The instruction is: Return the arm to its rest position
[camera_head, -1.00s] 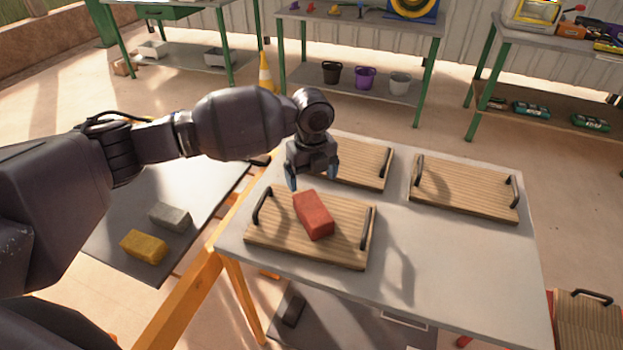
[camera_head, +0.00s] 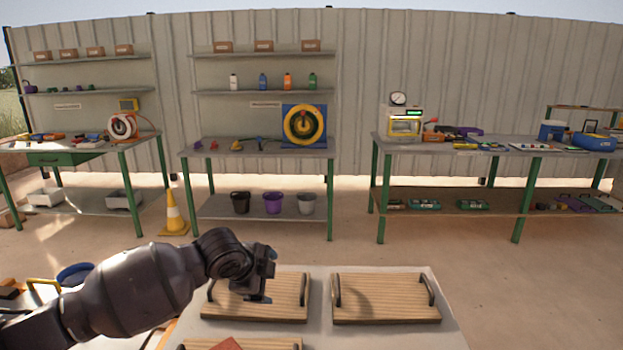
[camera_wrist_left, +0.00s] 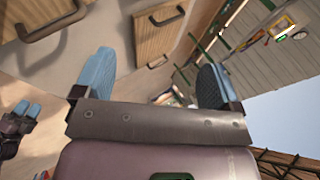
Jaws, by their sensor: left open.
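My left gripper (camera_head: 262,287) shows in the head view, beside and partly in front of the back-left wooden tray (camera_head: 285,305). In the left wrist view its blue fingers (camera_wrist_left: 155,78) are spread apart with nothing between them. The red block (camera_head: 229,344) shows only at the bottom edge of the head view, on the near wooden tray (camera_head: 285,344). What seems to be my right gripper (camera_wrist_left: 26,110) shows small at the left edge of the wrist view. Its opening is too small to judge.
Another wooden tray (camera_head: 385,300) with dark handles lies at the right on the grey table (camera_head: 450,330). Shelves and workbenches (camera_head: 255,150) line the back wall, with a traffic cone (camera_head: 173,212) on the floor. Open floor lies between them and the table.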

